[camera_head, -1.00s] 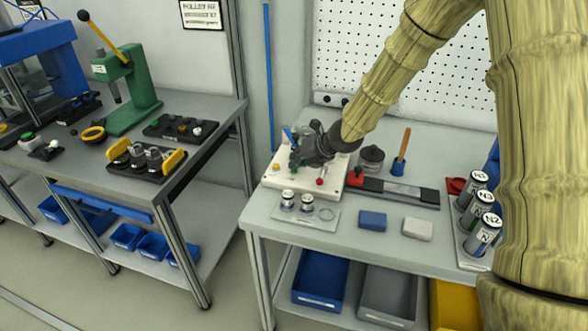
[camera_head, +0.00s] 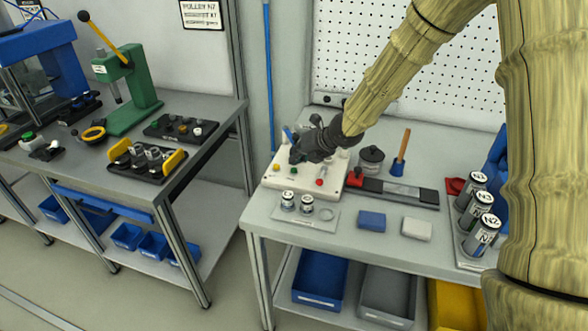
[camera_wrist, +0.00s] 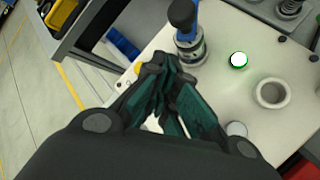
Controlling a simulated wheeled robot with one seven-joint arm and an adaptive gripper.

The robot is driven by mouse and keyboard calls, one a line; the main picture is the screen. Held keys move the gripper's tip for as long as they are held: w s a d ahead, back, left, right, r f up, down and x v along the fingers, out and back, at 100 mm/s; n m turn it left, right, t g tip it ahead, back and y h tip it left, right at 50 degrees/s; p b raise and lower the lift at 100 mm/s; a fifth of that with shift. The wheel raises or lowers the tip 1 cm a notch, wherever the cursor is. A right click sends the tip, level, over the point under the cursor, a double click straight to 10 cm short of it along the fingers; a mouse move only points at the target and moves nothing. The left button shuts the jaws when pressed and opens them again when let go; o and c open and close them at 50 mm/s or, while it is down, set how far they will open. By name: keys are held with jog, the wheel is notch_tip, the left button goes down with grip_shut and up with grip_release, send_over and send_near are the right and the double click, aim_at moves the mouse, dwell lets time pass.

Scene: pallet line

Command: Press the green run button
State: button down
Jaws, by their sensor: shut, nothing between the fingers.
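The white control panel (camera_head: 301,188) lies on the right bench. In the head view the green button (camera_head: 294,171) shows between a yellow button (camera_head: 277,167) and a red button (camera_head: 320,183). My gripper (camera_head: 295,158) is shut and empty, just above and behind the green button, apparently clear of it. In the wrist view my closed fingers (camera_wrist: 158,74) point over the panel, with the yellow button (camera_wrist: 138,67) partly showing at the tips. A white-topped round piece with a green rim (camera_wrist: 238,60) is farther right.
A white ring (camera_wrist: 272,93) sits on the panel. Metal cylinders (camera_head: 297,203) stand in front of it, and a dark lidded pot (camera_head: 371,159) stands to its right.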

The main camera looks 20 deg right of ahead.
aim_at(296, 167)
jog(key=shift+r+p, duration=1.2)
jog(key=shift+r, duration=1.25)
